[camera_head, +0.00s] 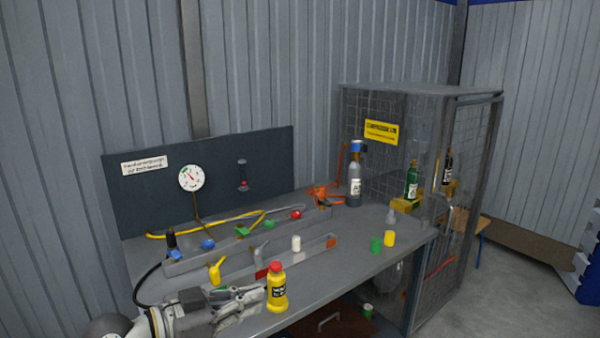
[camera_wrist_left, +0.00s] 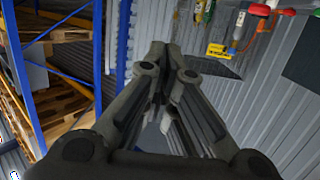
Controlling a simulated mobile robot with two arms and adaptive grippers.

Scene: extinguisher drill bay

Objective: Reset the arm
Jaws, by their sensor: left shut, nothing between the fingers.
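My left gripper (camera_head: 250,296) reaches in from the bottom left of the head view, over the front edge of the grey workbench (camera_head: 300,316). Its fingers are shut with nothing between them. A yellow bottle with a red cap (camera_head: 277,288) stands on the bench just right of the fingertips; I cannot tell whether they touch it. In the left wrist view the shut fingers (camera_wrist_left: 165,75) point toward a corrugated metal wall, with no object in them. My right gripper is in neither view.
A mesh cage (camera_head: 400,130) stands right. Blue racking (camera_wrist_left: 112,45) shows in the wrist view.

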